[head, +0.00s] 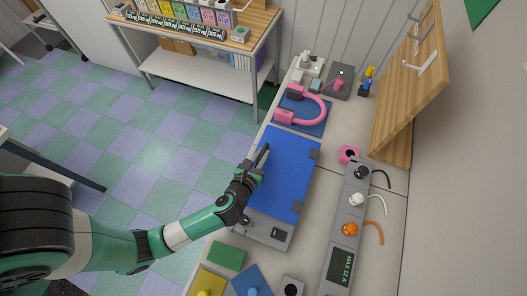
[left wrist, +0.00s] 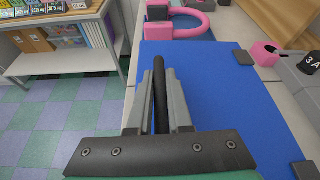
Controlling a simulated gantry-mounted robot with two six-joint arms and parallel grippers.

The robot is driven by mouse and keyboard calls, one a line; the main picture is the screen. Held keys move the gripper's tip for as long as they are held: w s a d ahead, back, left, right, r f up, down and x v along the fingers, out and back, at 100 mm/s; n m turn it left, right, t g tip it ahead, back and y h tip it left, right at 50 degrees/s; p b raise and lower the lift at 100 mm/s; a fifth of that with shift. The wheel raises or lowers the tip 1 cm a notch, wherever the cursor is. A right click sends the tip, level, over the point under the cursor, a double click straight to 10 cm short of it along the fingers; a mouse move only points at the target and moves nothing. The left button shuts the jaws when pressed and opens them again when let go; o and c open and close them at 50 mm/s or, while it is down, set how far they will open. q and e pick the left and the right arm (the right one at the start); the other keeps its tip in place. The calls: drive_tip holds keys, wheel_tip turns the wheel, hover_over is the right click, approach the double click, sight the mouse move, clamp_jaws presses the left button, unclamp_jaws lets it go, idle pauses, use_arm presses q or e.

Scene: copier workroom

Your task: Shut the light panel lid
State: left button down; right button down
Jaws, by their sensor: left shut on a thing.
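The light panel's lid (head: 288,170) is a blue rectangle with two dark hinge blocks on its right edge. It lies over the grey panel body (head: 262,232), whose near edge shows. I cannot tell whether a gap is left between lid and body. My left gripper (head: 261,160) is at the lid's left edge, shut on a dark bar-like handle. In the left wrist view the dark handle (left wrist: 160,95) stands between the two grey fingers, with the blue lid (left wrist: 215,85) to their right. My right gripper is not in view.
A pink-handled press (head: 302,108) stands behind the panel. A grey strip with knobs and cables (head: 343,240) runs along the right, near a wooden board (head: 408,85). Green (head: 227,255) and yellow (head: 208,282) blocks lie in front. Open floor is on the left.

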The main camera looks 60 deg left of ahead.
use_arm(q)
drive_tip(key=shift+f, duration=0.35)
drive_tip(key=c, duration=0.8)
unclamp_jaws()
drive_tip(key=shift+c, duration=0.2)
drive_tip(key=v, duration=1)
drive_tip(key=shift+s+d+r, duration=0.1)
drive_tip(key=shift+d+r, duration=0.05)
drive_tip(key=shift+s+d+r, duration=0.25)
drive_tip(key=shift+s, duration=0.25)
